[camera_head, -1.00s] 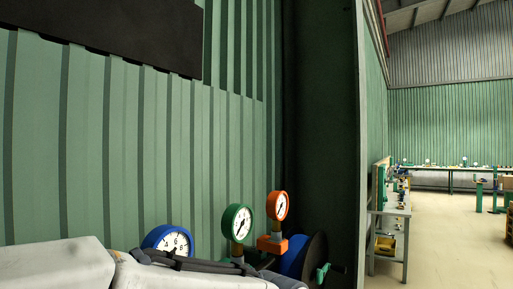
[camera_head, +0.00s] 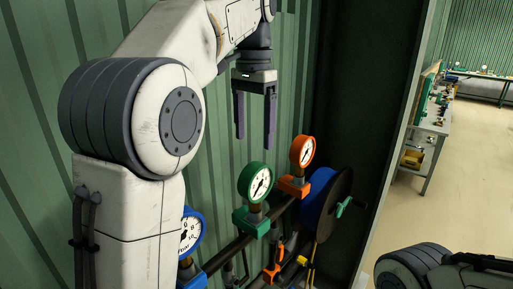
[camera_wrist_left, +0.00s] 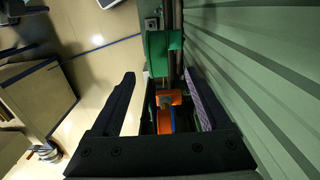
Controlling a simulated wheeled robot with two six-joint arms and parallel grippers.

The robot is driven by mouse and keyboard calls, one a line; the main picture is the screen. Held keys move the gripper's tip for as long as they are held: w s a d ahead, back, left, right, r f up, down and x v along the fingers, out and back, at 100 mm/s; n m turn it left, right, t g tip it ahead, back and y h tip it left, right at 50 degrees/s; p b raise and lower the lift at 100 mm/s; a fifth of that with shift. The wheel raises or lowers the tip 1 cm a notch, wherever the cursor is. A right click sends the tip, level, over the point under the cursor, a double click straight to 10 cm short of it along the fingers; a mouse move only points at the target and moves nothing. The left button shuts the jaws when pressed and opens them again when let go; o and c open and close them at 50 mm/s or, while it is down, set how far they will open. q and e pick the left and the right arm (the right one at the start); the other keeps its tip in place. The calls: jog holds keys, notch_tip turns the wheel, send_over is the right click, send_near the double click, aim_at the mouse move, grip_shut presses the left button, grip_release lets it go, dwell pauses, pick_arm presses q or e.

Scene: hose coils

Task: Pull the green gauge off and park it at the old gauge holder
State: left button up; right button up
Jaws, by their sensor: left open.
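The green gauge (camera_head: 259,183), with a round white dial, stands upright on a green block (camera_head: 252,221) on the dark rail. My left gripper (camera_head: 254,143) points down above it, open and empty, with its fingertips apart from the gauge. In the left wrist view a green part (camera_wrist_left: 160,52) shows ahead of the open fingers (camera_wrist_left: 160,76); I cannot tell whether it is gauge or block. Which part is the old gauge holder I cannot tell. My right gripper is not in view.
An orange gauge (camera_head: 302,151) on an orange block (camera_head: 294,187) stands close to the right. A blue gauge (camera_head: 191,234) is at left, partly behind my arm. A blue hose reel (camera_head: 318,198) is at right. The green corrugated wall (camera_head: 40,150) runs close behind.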

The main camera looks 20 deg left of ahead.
aim_at(256, 164)
pick_arm(q)
jog(key=f, duration=0.8)
jog(key=shift+d+f, duration=0.2)
jog(key=shift+f, duration=0.15)
jog(key=shift+c, duration=0.3)
grip_shut()
